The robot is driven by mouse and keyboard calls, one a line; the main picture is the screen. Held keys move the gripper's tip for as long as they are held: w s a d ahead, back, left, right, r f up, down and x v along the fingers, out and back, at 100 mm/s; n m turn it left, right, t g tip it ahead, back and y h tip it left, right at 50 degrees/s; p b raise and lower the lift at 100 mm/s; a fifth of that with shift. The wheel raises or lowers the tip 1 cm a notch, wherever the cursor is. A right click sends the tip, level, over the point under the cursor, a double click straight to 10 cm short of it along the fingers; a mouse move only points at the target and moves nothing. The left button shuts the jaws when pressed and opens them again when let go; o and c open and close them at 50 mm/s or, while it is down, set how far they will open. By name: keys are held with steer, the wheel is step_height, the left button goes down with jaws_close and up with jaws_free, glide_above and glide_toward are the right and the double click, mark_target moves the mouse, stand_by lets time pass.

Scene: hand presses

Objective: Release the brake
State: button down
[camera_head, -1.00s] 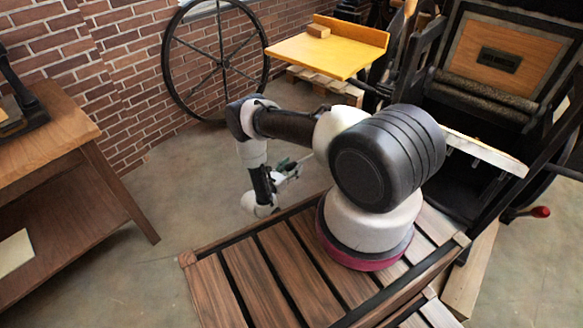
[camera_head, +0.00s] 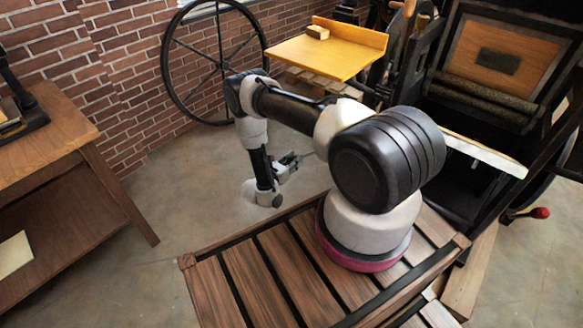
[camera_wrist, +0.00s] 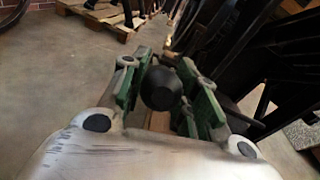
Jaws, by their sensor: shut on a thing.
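A black round knob (camera_wrist: 162,88) shows in the wrist view, between the green pads of my gripper (camera_wrist: 168,90). My gripper is shut on this knob; the pads lie on its left and right sides. A dark rod runs away from the knob toward the top of the wrist view. In the head view my gripper (camera_head: 288,163) is small, beyond the wooden slatted platform, and the knob cannot be made out there. I cannot tell from these frames how far the brake has moved.
A black press (camera_head: 490,100) stands at the right, with a red-knobbed handle (camera_head: 540,212) low beside it. A yellow board (camera_head: 330,50) and a large spoked wheel (camera_head: 215,60) are behind. A wooden table (camera_head: 60,150) stands left. Concrete floor (camera_head: 190,190) is clear between.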

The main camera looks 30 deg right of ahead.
steer(key=w+d+r+g+y, duration=0.1)
steer(key=w+d+r+y, duration=0.1)
steer(key=d+r, duration=0.3)
steer(key=w+d+r+g+y, duration=0.1)
steer(key=d+r+y, duration=0.2)
steer(key=r, duration=0.6)
steer(key=shift+w+d+r, duration=0.35)
steer(key=shift+d, duration=0.5)
steer(key=shift+r, duration=0.1)
steer(key=c, duration=1.3)
jaws_free()
steer(key=shift+d, duration=0.15)
steer(key=shift+o, duration=1.1)
steer(key=v, duration=1.2)
